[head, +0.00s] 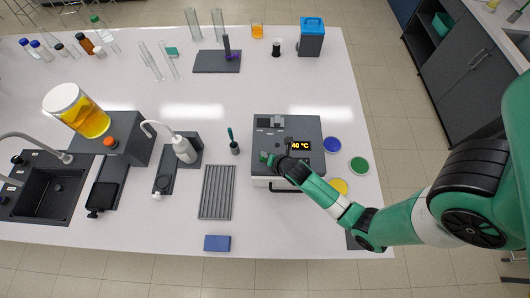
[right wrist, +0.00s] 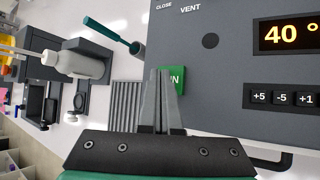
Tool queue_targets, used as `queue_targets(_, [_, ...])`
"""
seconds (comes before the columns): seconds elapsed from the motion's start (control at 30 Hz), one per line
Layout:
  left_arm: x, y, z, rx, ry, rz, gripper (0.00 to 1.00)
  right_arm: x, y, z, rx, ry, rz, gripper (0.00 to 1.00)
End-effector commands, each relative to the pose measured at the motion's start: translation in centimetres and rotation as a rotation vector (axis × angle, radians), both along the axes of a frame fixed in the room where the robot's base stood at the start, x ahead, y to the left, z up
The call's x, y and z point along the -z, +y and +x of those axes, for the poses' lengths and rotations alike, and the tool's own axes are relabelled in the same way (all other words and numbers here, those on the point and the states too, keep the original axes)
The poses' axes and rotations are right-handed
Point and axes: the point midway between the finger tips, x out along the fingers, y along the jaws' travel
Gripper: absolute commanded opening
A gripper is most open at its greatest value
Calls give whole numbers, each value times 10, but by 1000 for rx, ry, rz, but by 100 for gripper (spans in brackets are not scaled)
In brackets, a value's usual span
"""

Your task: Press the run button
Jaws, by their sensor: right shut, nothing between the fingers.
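The grey machine (head: 260,132) stands on the white bench, with a lit display (head: 301,146) reading 40 °C. Its green run button (right wrist: 176,76) shows in the right wrist view, its lettering partly hidden behind my fingers. My right gripper (head: 270,160) is shut and empty, reaching in from the right over the machine's front left. In the right wrist view the fingertips (right wrist: 164,72) overlap the button's left part. I cannot tell whether they touch it. My left gripper is not in view.
On the machine's panel are small keys (right wrist: 282,98) marked +5, -5 and +1. A white bottle (head: 184,149), a small holder with a green-handled tool (head: 234,147) and a grey ribbed tray (head: 216,192) stand to the left. Blue (head: 332,144), green (head: 359,165) and yellow discs (head: 339,186) lie to the right.

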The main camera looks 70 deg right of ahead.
Motion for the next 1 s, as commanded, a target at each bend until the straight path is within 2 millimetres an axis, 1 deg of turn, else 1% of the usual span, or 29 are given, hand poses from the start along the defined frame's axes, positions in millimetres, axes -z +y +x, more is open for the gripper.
queue_targets(0.37, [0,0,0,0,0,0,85,0,0,0,0,0,0,0])
queue_targets(0.67, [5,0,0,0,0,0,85,10,0,0,-1,2,0,0])
queue_targets(1.0, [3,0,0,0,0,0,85,8,0,0,0,1,1,0])
